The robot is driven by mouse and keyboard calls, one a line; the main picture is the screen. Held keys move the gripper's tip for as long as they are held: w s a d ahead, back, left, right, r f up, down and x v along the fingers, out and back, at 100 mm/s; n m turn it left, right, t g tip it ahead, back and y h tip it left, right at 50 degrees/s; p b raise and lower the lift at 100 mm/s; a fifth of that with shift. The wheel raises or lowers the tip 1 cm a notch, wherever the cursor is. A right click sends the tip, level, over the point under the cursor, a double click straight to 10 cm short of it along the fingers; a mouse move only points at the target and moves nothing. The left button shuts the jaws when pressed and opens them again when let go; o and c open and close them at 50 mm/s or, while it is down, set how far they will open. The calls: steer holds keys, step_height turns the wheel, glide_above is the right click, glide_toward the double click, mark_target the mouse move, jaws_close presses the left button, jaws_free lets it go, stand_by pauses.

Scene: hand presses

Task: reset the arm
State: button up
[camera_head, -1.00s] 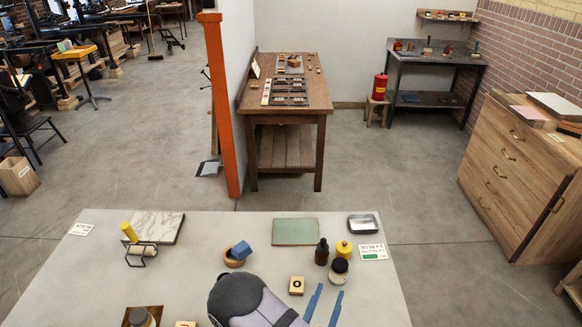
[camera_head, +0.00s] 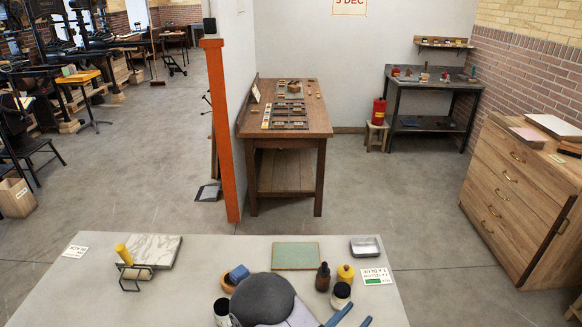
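My gripper (camera_head: 360,312) is at the bottom edge of the head view, over the front part of the grey table (camera_head: 90,300). Its two blue fingers stand apart with nothing visible between them, so it is open. My arm's dark rounded joint covers the middle of the table's near part. The gripper is to the right of that joint and below a black-lidded jar (camera_head: 340,296) in the picture. Its height above the table cannot be told.
A wooden bowl with a blue block (camera_head: 238,272), green mat (camera_head: 296,256), dark bottle (camera_head: 323,278), yellow bottle (camera_head: 345,275), metal tray (camera_head: 366,247) and label card (camera_head: 377,276) lie further back. An orange post (camera_head: 221,140) stands behind.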

steer(key=s+d+r+m+g+h, duration=0.2)
steer(key=s+d+r+m+g, duration=0.1)
steer(key=s+d+m+g, duration=0.65)
steer(key=s+f+m+g+y, duration=0.1)
steer(key=s+m+g+y, duration=0.4)
steer(key=s+m+g, duration=0.25)
steer(key=w+a+r+m+t+y, duration=0.1)
steer(key=a+m+t+y, duration=0.3)
steer(key=a+m+y, duration=0.5)
steer(key=shift+w+a+r, duration=0.3)
steer(key=shift+w, duration=0.15)
